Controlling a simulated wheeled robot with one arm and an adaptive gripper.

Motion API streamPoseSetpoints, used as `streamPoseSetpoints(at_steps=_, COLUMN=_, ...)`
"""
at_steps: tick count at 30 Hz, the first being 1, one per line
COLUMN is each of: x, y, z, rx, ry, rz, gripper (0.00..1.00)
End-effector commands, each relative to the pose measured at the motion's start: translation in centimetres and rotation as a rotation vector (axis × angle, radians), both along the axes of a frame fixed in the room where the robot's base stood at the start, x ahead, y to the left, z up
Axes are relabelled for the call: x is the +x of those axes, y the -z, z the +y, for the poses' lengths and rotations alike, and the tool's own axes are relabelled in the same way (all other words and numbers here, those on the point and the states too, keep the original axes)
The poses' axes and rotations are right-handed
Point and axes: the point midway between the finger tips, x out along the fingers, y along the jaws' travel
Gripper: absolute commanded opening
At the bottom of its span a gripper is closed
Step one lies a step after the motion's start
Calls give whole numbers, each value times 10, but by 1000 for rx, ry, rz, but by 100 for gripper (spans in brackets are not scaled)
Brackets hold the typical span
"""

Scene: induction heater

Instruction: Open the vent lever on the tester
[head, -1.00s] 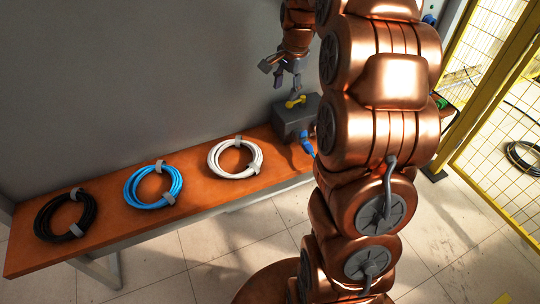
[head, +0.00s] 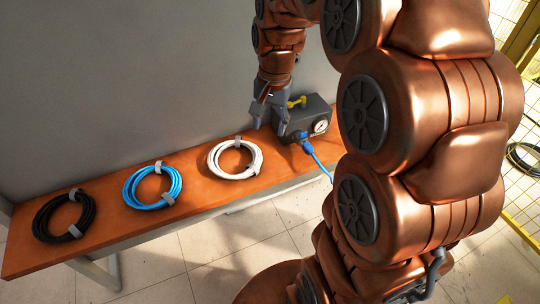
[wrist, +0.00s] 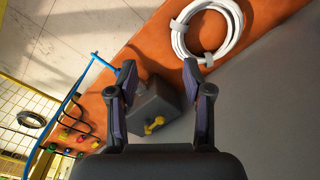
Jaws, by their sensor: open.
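The tester (head: 312,120) is a dark grey box with a round gauge on its front, standing at the right end of the orange bench. Its yellow vent lever (head: 297,102) is on top, and the lever also shows in the wrist view (wrist: 154,126). A blue hose runs from a blue fitting (head: 301,137) on the tester. My gripper (head: 268,122) is open and points down beside the left side of the tester in the head view. In the wrist view the tester (wrist: 158,102) and lever lie between the open fingers (wrist: 158,72), farther from the camera. No contact with the lever shows.
White (head: 235,159), blue (head: 152,186) and black (head: 64,215) coiled hoses lie on the orange bench (head: 112,200) left of the tester. A grey wall (head: 120,80) stands behind. Yellow mesh fencing (head: 520,190) is at the right.

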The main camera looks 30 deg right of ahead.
Motion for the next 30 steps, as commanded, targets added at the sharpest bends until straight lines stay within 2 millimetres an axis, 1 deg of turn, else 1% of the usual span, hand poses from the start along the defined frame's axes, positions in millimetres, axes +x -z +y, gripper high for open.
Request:
streamPoseSetpoints(at_steps=1, x=-7, y=0, z=6, rx=-2, ry=-26, rz=5, gripper=50)
streamPoseSetpoints(at_steps=9, x=-44, y=3, z=28, rx=-8, ry=-166, rz=31, gripper=50)
streamPoseSetpoints(at_steps=18, x=-77, y=7, z=44, rx=-13, ry=-288, rz=54, gripper=50)
streamPoseSetpoints(at_steps=24, x=-86, y=9, z=48, rx=-12, ry=-320, rz=62, gripper=50)
streamPoseSetpoints(at_steps=30, x=-87, y=9, z=48, rx=-12, ry=-324, rz=63, gripper=50)
